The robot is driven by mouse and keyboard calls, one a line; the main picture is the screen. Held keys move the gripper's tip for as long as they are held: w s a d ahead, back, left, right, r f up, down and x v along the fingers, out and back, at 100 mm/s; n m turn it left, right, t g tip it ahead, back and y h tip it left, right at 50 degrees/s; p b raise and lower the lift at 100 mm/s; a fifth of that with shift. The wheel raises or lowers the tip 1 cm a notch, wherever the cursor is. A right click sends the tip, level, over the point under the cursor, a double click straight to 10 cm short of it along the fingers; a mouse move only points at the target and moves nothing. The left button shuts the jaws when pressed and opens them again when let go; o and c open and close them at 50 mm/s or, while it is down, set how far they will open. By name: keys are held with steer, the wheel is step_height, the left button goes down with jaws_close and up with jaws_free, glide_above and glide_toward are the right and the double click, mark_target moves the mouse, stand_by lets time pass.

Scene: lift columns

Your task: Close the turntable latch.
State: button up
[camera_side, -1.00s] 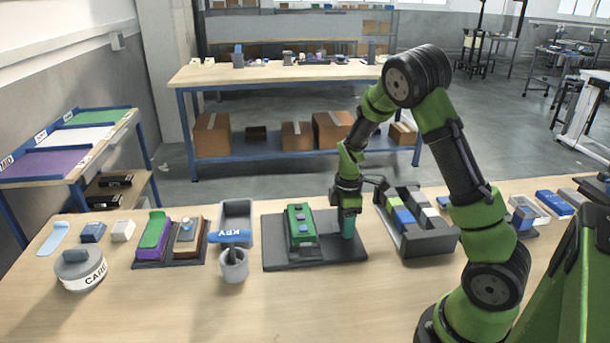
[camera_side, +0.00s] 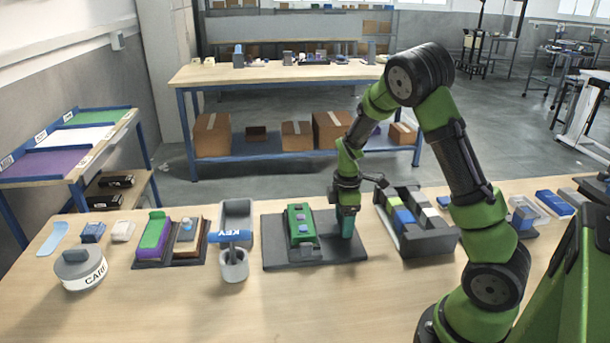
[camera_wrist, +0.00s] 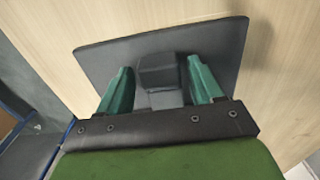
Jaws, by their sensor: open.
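I cannot tell for certain which part is the turntable latch. My gripper (camera_side: 347,235) points down over the right half of the plate, right of the green block. In the wrist view the plate (camera_wrist: 218,45) lies under my gripper (camera_wrist: 158,66). Its two teal fingers stand apart, with a dark grey block (camera_wrist: 157,70) showing between them. I cannot tell whether they touch it. The green block is not visible there.
A grey rack with coloured blocks (camera_side: 425,238) stands close right of the plate. Left of it are a grey holder with a blue KEY piece (camera_side: 232,237), a purple and green block set (camera_side: 152,240) and a round white CARD container (camera_side: 82,272). The bench front is clear.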

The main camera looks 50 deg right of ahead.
steer(key=shift+r, duration=3.15)
steer(key=shift+m, duration=0.4)
steer(key=shift+s+a+f+m, duration=0.1)
steer(key=shift+s+f+m, duration=0.1)
steer(key=shift+m, duration=0.6)
steer(key=s+a+r+m+t+y, duration=0.1)
steer(key=s+a+r+m+t, duration=0.2)
steer(key=s+a+r+m, duration=0.2)
steer(key=s+a+r+m+t+y, duration=0.1)
steer(key=s+a+r+m+t, duration=0.3)
steer(key=a+r, duration=0.6)
steer(key=s+a+m, duration=0.1)
steer(key=s+a, duration=0.1)
steer(key=a, duration=0.1)
steer(key=shift+a+r+m, duration=0.2)
steer(key=shift+a+m, duration=0.15)
steer(key=shift+m, duration=0.05)
